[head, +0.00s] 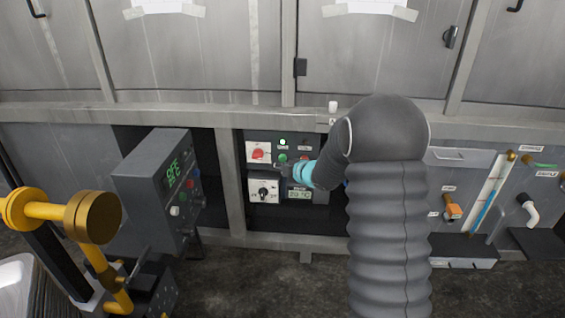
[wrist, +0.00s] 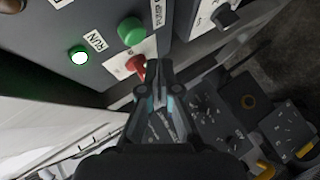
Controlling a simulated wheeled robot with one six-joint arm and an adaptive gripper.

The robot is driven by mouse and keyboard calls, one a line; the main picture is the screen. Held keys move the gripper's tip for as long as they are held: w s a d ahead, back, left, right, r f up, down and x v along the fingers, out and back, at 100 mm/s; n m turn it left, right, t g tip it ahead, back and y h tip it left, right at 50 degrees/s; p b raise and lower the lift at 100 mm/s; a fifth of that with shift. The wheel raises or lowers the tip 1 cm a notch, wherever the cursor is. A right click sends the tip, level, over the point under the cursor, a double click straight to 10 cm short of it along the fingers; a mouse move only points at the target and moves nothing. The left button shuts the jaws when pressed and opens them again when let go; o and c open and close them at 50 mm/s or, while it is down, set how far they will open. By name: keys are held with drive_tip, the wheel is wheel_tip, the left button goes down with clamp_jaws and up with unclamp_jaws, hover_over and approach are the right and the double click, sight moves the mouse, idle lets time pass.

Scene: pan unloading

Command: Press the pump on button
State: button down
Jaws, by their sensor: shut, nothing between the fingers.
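The round green button (wrist: 131,31) is on a dark panel in the wrist view, beside a white label whose print begins with PUMP. In the head view, this green button (head: 283,157) is small, below a lit lamp. My gripper (wrist: 159,68) is shut and empty; its fingertips are below and right of the green button in the wrist view, and overlap the edge of a red switch (wrist: 137,66). I cannot tell whether they touch anything. In the head view my arm's turquoise end is just right of the button, and the fingertips are hard to make out.
A lit lamp (wrist: 79,57) sits by a RUN label. A grey control box (head: 155,190) with a green display stands out at left.

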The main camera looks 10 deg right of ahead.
drive_tip(key=shift+s+a+b, duration=0.25)
drive_tip(key=shift+s+b, duration=0.15)
drive_tip(key=shift+s, duration=0.45)
drive_tip(key=shift+s+a+b, duration=0.2)
drive_tip(key=shift+s+b, duration=0.15)
drive_tip(key=shift+s, duration=0.5)
drive_tip(key=s+d+f+m+g+h, duration=0.3)
drive_tip(key=s+d+f+m+h, duration=0.2)
drive_tip(key=d+f+m, duration=0.25)
drive_tip(key=s+d+r+m+g+h, duration=0.25)
drive_tip(key=s+m, duration=0.25)
drive_tip(key=s, duration=0.5)
drive_tip(key=s+a+r+m, duration=0.2)
drive_tip(key=s+r, duration=0.3)
drive_tip(key=s, duration=0.4)
drive_tip(key=s+a+r+m+y, duration=0.1)
drive_tip(key=s+a+r+m, duration=0.1)
drive_tip(key=s+r, duration=0.3)
drive_tip(key=s+a+r+m+y, duration=0.1)
drive_tip(key=s+a+r+m, duration=0.2)
drive_tip(key=s, duration=1)
wheel_tip(320, 180, up, 3)
drive_tip(key=shift+s+r+g, duration=0.1)
drive_tip(key=shift+s+g, duration=0.25)
